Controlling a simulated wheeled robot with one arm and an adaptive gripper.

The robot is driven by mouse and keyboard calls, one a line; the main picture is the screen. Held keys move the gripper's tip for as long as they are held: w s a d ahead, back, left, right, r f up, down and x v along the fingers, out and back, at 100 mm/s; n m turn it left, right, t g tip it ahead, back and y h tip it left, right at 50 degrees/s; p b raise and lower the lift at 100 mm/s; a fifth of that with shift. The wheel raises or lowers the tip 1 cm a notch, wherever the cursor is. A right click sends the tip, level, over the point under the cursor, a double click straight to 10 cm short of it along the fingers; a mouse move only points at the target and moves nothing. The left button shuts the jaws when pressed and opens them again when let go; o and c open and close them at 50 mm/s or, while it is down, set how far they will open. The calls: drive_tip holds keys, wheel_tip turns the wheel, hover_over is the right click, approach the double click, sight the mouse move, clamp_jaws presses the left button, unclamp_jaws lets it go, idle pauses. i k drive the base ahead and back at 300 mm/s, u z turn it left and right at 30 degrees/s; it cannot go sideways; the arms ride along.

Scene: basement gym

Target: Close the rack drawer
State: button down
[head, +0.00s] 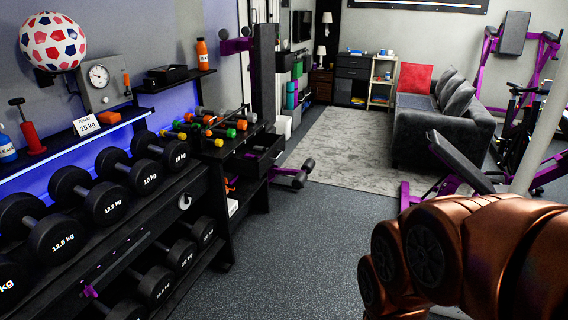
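The black rack (220,156) with small coloured dumbbells on top stands left of centre. A dark drawer (268,158) juts out of its right side, below the top, and looks open. Its inside and handle are too dark and small to make out. My copper-coloured arm fills the lower right of the head view, well to the right of the drawer and apart from it. My gripper is out of view, so its fingers and anything in them cannot be seen.
A long rack of large black dumbbells (103,200) lines the left wall. A purple-and-black bench part (294,174) stands right beside the drawer. The grey floor (290,250) in front is clear. A rug (345,140) and dark sofa (435,125) lie beyond.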

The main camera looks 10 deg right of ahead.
sight(237, 164)
drive_tip(key=u, duration=0.7)
drive_tip(key=i, duration=1.3)
drive_tip(key=z, duration=0.35)
